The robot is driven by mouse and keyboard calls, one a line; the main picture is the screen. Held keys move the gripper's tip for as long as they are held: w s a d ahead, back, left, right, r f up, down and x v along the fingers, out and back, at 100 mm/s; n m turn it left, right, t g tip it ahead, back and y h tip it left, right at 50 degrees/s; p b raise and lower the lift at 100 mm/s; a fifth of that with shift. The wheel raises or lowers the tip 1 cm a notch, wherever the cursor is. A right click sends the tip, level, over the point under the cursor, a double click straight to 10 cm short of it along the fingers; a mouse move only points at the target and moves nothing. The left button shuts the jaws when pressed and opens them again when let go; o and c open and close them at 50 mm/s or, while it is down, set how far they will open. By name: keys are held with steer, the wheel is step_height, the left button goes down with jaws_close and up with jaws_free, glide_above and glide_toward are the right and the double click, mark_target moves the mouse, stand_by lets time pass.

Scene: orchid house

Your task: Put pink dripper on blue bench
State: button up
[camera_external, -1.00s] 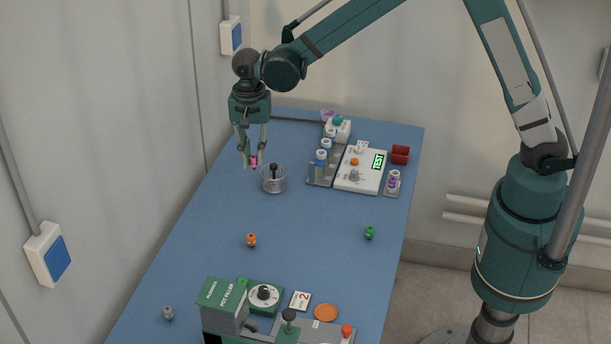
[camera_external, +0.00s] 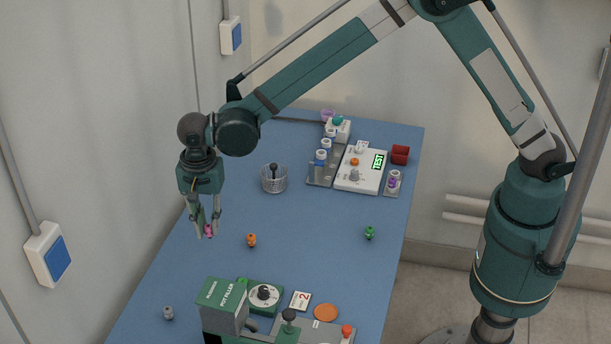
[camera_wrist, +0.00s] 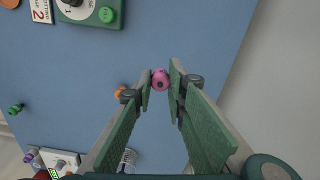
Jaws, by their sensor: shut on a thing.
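The pink dripper (camera_external: 209,231) is between the fingertips of my gripper (camera_external: 207,233), which is shut on it. In the wrist view the dripper (camera_wrist: 160,80) shows its round pink end with a dark centre between the green fingers (camera_wrist: 162,88). The blue bench (camera_external: 310,230) lies below. My gripper is over the bench's left side, left of the orange dripper; the gap to the surface is hard to judge.
An orange dripper (camera_external: 251,240) and a green dripper (camera_external: 369,233) stand on the bench, with a grey one (camera_external: 168,313) at front left. The pot filler machine (camera_external: 225,305) occupies the front. Bare bench lies around the middle.

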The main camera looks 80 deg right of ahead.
mark_target(206, 236)
steer(key=shift+a, duration=0.25)
steer(key=shift+f, duration=3.15)
steer(key=shift+f, duration=0.1)
steer(key=shift+f, duration=1.8)
steer(key=shift+f+b, duration=0.2)
steer(key=shift+b, duration=0.15)
steer(key=o, duration=0.7)
